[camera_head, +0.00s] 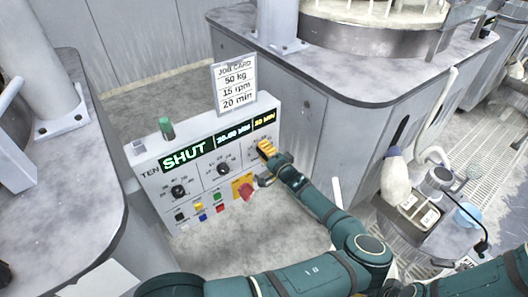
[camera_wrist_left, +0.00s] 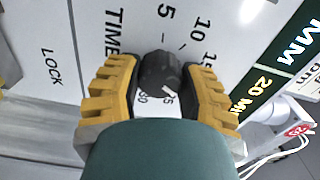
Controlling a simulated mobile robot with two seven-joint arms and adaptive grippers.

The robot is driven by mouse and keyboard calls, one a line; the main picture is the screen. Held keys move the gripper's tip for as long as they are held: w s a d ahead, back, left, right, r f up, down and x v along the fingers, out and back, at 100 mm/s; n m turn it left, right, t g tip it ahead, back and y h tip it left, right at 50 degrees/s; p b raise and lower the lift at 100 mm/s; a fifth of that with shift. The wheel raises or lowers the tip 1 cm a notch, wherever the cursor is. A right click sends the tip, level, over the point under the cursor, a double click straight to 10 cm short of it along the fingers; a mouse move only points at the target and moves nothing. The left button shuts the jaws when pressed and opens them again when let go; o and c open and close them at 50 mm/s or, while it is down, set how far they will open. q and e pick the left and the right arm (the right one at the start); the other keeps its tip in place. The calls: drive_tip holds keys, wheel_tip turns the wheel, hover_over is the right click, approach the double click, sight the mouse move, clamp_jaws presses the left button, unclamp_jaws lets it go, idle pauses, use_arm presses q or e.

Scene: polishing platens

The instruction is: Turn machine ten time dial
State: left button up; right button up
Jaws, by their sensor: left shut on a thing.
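My left gripper (camera_head: 265,149) is at the right end of the panel and hides the dial in the head view. In the left wrist view its yellow fingers (camera_wrist_left: 160,85) are shut on the dial from both sides. My right gripper is out of view.
Two other black dials (camera_head: 179,191) and (camera_head: 223,169), small coloured buttons (camera_head: 203,218) and a red knob on yellow (camera_head: 244,189) share the panel. A job card (camera_head: 236,86) reads 50 kg, 15 rpm, 20 min. Grey machine bodies stand both sides; a cluttered cart (camera_head: 415,220) is right.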

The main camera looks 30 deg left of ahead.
sight(260, 126)
use_arm(q)
drive_tip(key=shift+n, duration=0.6)
drive_tip(key=shift+b, duration=0.3)
drive_tip(key=o, duration=1.2)
drive_tip(key=shift+n, duration=0.3)
wheel_tip(260, 126, up, 10)
drive_tip(key=shift+s+f, duration=0.1)
drive_tip(key=shift+a+r, duration=0.2)
drive_tip(key=shift+d, duration=0.1)
